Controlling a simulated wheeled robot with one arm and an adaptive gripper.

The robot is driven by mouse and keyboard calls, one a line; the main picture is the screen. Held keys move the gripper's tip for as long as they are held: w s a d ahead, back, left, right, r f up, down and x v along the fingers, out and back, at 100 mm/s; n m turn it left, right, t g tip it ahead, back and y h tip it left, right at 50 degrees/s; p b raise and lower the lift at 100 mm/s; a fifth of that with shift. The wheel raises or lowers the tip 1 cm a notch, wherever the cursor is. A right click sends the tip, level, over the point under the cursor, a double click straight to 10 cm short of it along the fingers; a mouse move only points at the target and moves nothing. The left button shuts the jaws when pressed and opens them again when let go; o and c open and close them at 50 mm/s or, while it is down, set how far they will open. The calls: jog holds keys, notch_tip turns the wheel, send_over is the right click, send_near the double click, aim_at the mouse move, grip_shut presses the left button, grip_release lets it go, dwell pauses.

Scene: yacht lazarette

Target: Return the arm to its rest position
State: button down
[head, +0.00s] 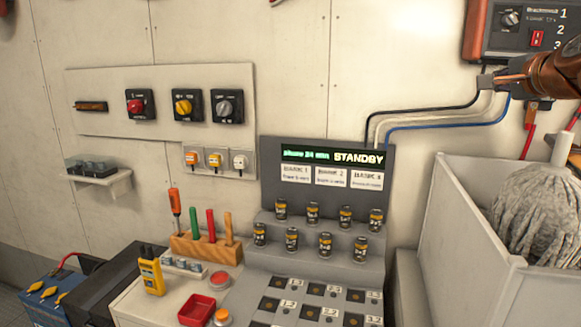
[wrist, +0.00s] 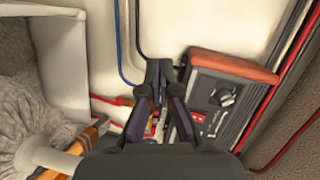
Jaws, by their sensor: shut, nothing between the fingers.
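My gripper (head: 487,82) is at the upper right in the head view, at the end of my copper-coloured arm. It is in the air in front of the wall, just below the dark switch box (head: 535,30). In the wrist view my gripper (wrist: 159,72) points away from the camera, its dark fingers together and empty. The switch box (wrist: 215,100) is just right of the fingers there, and I cannot tell the gap between them.
A light bin (head: 465,230) with a grey mop (head: 535,215) stands below my arm. Black, white and blue cables (head: 430,127) run along the wall. A grey console (head: 325,160) with several small canisters and a tool rack (head: 205,248) stand further left.

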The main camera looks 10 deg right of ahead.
jog(key=a+f+n+g+y, duration=0.65)
jog(key=a+f+n, duration=0.35)
jog(key=a+f, duration=1.55)
jog(key=s+a+f+n+g+h, duration=0.1)
jog(key=s+a+f+n+g, duration=0.2)
jog(key=s+f, duration=0.4)
jog(key=s+a+f+n+g, duration=0.2)
jog(key=s+f, duration=0.5)
jog(key=s, duration=0.5)
jog(key=s+a+f+n+g+h, duration=0.1)
jog(key=s+a+f+n+g, duration=0.2)
jog(key=s+f+g, duration=0.3)
jog(key=s+a+f, duration=0.1)
jog(key=s, duration=0.3)
jog(key=shift+s+f+n+h, duration=0.15)
jog(key=shift+f+n+h, duration=0.15)
jog(key=shift+f+h, duration=0.05)
